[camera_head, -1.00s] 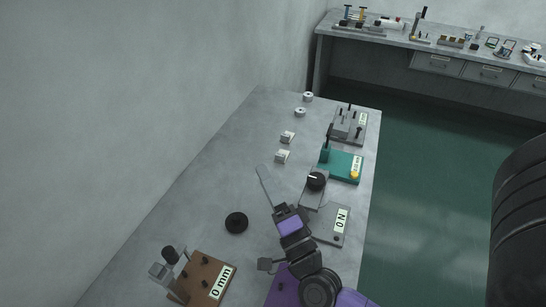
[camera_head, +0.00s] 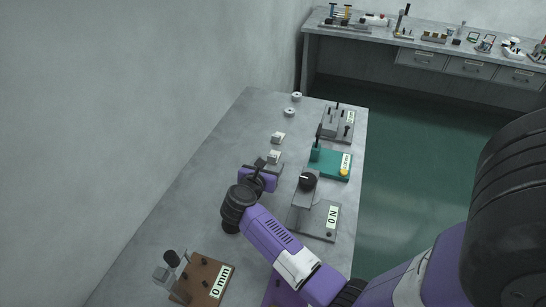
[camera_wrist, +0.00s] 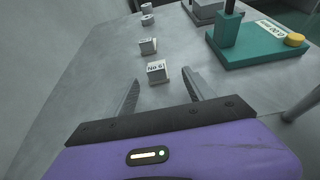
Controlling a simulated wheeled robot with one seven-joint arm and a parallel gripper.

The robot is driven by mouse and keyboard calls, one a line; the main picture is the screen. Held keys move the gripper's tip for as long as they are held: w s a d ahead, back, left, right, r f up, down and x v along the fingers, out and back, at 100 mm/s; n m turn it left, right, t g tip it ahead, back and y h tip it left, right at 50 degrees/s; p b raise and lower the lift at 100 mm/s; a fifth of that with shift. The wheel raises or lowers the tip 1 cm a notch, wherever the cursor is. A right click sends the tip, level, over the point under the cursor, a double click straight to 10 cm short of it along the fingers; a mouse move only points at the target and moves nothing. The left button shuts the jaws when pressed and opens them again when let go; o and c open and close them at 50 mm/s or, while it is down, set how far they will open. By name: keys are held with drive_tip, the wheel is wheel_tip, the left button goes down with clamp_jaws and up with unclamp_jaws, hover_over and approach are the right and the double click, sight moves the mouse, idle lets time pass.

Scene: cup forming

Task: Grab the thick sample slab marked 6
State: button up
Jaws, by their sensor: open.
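The slab marked "No 6" (camera_wrist: 157,73) is a small whitish block on the grey bench. It stands just ahead of the fingertips, roughly between them, in the wrist view. In the head view the slab (camera_head: 275,156) shows just beyond my gripper (camera_head: 262,172), its lower side partly hidden. My gripper (camera_wrist: 160,80) is open and empty, its two fingers spread either side of the slab's near side. I cannot tell whether a finger touches it.
Another marked slab (camera_wrist: 148,46) stands behind, with two round pieces (camera_head: 289,112) (camera_head: 296,97) farther on. A teal fixture (camera_head: 330,163) and a grey fixture marked "NO" (camera_head: 316,220) stand to the right. A brown "0 mm" fixture (camera_head: 205,277) is at the near left. The left bench is clear.

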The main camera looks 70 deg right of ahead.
sight(271, 158)
drive_tip(key=x, duration=0.6)
drive_tip(key=shift+w+d+p, duration=0.25)
drive_tip(key=shift+w+p, duration=0.05)
drive_tip(key=shift+p, duration=0.05)
drive_tip(key=shift+c, duration=0.4)
clamp_jaws()
drive_tip(key=shift+r, duration=0.1)
